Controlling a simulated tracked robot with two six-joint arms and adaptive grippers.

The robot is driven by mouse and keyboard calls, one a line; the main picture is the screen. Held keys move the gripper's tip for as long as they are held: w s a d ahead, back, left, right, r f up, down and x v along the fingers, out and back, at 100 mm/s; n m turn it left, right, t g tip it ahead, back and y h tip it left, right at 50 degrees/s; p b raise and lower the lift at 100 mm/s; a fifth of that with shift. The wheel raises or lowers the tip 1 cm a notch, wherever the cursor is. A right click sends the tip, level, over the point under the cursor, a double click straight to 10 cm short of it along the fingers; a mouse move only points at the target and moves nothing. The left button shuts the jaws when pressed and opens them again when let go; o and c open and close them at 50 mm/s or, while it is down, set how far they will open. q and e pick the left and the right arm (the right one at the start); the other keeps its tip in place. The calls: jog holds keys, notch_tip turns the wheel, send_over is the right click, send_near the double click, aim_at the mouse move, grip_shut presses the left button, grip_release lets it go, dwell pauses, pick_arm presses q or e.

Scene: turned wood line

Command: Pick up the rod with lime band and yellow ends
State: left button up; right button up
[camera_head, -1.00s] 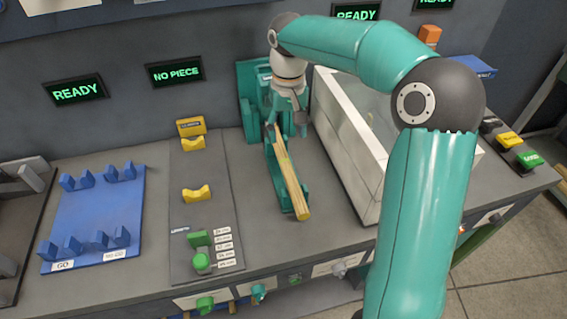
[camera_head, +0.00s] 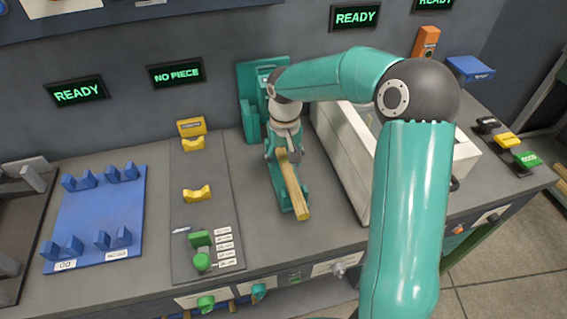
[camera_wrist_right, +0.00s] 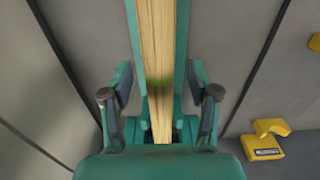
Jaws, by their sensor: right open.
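The wooden rod (camera_head: 296,194) lies lengthwise in a narrow teal cradle (camera_head: 279,187) on the bench. My right gripper (camera_head: 288,157) is over the rear part of the rod. My left gripper is not in view.
A pale open-topped box (camera_head: 346,160) stands close to the right of the cradle. A grey plate with yellow V-rests (camera_head: 197,194) and a blue rack (camera_head: 95,215) lie to the left. A teal upright (camera_head: 250,95) stands behind. Bare bench separates cradle and grey plate.

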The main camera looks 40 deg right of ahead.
grip_shut()
jog(key=shift+r, duration=0.15)
